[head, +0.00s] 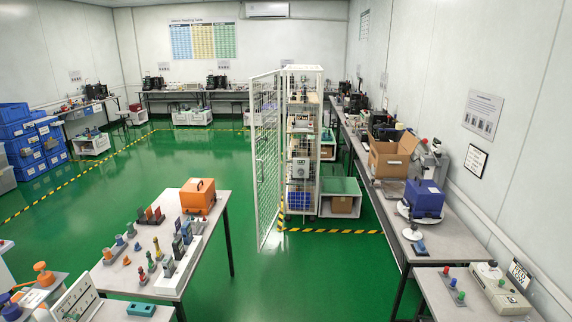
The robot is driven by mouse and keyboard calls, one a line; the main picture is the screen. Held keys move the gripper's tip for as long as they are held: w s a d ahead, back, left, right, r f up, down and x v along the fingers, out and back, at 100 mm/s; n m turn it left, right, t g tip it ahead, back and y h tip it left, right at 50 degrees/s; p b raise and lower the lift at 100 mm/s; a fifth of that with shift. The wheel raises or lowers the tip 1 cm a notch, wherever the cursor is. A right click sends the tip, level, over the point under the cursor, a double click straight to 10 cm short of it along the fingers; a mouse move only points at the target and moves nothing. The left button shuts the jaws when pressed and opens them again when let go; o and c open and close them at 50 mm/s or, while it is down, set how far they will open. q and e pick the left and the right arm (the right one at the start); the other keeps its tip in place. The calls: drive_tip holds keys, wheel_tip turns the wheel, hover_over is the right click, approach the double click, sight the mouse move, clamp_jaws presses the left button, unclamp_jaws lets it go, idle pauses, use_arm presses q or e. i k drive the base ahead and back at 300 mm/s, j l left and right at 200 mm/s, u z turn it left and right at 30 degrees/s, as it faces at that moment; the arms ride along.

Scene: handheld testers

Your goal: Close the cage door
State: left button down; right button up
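A tall white cage (303,70) with shelves of equipment stands on the green floor near the middle of the head view. Its white mesh door (266,150) is swung open at the cage's left side and reaches toward me. The cage front is open, and shelves with boxes and devices show inside. Neither of my grippers shows in the head view.
A table (232,205) with handheld testers and an orange case (198,196) stands left of the door. A long bench (395,200) with a cardboard box (391,155) runs along the right wall. Yellow-black tape (330,231) marks the cage's floor area. Green floor is free before the cage.

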sight(251, 93)
drive_tip(key=i+l, duration=0.1)
drive_tip(key=i, duration=0.4)
drive_tip(key=i+l+u, duration=0.1)
drive_tip(key=i, duration=0.4)
drive_tip(key=i+l, duration=0.2)
drive_tip(key=i, duration=0.3)
drive_tip(key=i+l+u, duration=0.15)
drive_tip(key=i, duration=0.35)
drive_tip(key=i+l, duration=0.1)
drive_tip(key=i, duration=0.65)
drive_tip(key=i+j+z, duration=0.15)
drive_tip(key=i, duration=0.15)
drive_tip(key=i+z, duration=0.1)
drive_tip(key=i, duration=0.2)
